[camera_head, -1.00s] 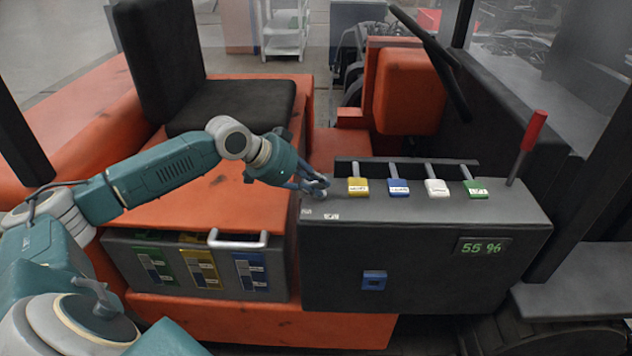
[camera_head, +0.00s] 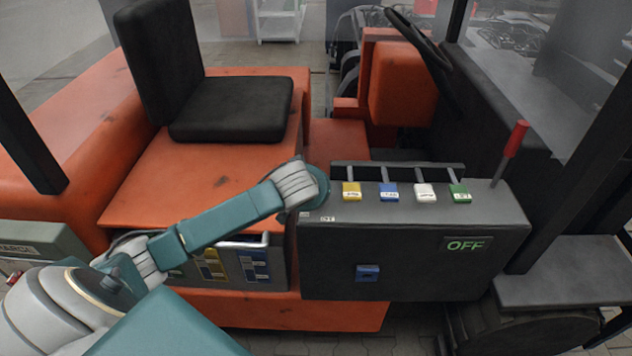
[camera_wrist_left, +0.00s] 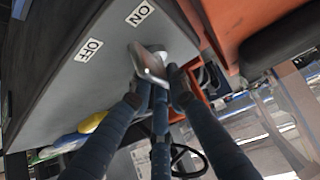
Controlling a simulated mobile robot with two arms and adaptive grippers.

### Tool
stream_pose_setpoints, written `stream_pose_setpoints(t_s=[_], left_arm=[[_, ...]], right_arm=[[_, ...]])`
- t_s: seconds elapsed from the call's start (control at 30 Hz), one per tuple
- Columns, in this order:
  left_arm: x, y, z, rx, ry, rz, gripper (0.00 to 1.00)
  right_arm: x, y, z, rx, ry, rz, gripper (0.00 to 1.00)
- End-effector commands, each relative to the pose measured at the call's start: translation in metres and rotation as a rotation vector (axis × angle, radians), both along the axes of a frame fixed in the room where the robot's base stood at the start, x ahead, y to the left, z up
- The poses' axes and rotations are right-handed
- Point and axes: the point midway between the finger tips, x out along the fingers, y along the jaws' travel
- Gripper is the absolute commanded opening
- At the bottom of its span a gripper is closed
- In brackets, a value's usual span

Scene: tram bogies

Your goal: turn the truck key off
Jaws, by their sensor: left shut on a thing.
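The truck key (camera_wrist_left: 150,66) is a silver metal piece on the grey console top, seen in the left wrist view near the ON label (camera_wrist_left: 140,13) and the OFF label (camera_wrist_left: 88,49). My left gripper (camera_wrist_left: 158,85) is shut on the key, its dark blue fingers around it. In the head view my left wrist covers the key and gripper at the left end of the console (camera_head: 400,238). The console display (camera_head: 466,245) reads OFF in green. My right gripper is not in view.
Yellow (camera_head: 352,192), blue, white and green lever knobs stand along the console top. A red-handled lever (camera_head: 514,140) rises at its right end. A black seat (camera_head: 230,108) and orange truck body lie behind my arm.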

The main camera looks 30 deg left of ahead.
Motion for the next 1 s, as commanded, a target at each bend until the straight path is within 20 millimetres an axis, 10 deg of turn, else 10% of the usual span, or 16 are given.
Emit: stream_pose_setpoints(t_s=[0.97,1.0], left_arm=[[0.002,-0.002,-0.002,0.000,0.004,0.216,0.00],[0.002,-0.002,-0.002,0.000,0.004,0.216,0.24]], right_arm=[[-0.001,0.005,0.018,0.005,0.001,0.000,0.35],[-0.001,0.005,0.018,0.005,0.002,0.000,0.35]])
